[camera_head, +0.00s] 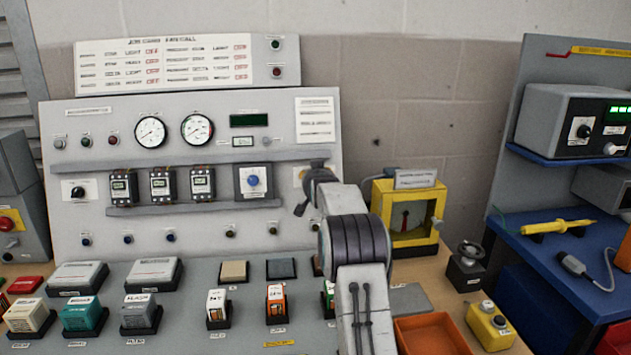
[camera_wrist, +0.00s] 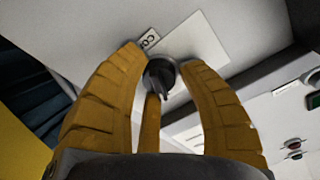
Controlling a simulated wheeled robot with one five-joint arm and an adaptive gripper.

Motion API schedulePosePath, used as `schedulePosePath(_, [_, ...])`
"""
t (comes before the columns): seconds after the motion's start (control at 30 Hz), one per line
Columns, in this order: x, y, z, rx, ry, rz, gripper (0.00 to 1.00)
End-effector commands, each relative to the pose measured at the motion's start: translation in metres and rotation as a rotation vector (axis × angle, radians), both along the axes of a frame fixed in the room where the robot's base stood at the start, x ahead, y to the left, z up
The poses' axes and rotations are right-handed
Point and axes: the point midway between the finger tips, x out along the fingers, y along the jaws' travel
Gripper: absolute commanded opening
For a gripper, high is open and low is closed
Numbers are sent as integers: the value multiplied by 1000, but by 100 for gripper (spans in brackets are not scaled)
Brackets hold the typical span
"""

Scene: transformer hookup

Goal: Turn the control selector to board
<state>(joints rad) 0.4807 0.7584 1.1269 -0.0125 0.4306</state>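The control selector is a dark round knob (camera_wrist: 161,76) with a raised grip bar, on a pale plate; a label beside it is partly covered and reads "CO". In the wrist view it sits between the tips of my gripper's yellow fingers (camera_wrist: 163,68). The fingers are spread to either side of it, and a third finger shows below. Whether they touch the knob is unclear. In the head view my gripper (camera_head: 303,193) is at the right end of the grey panel (camera_head: 200,235), and my arm hides the selector there.
A yellow-framed meter box (camera_head: 410,215) stands just right of my arm. Breaker modules (camera_head: 161,185) and a blue knob (camera_head: 253,181) are on the panel to the left. Blocks and an orange tray (camera_head: 432,335) crowd the bench below. A blue workbench (camera_head: 560,260) is at right.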

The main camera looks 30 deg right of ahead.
Motion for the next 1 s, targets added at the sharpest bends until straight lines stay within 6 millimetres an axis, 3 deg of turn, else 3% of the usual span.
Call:
schedulePosePath(0.23, [0,0,0,1,1,-1,57])
schedulePosePath(0.67, [-6,2,2,1,1,-1,57])
schedulePosePath(1.0, [-37,19,14,1,0,0,57])
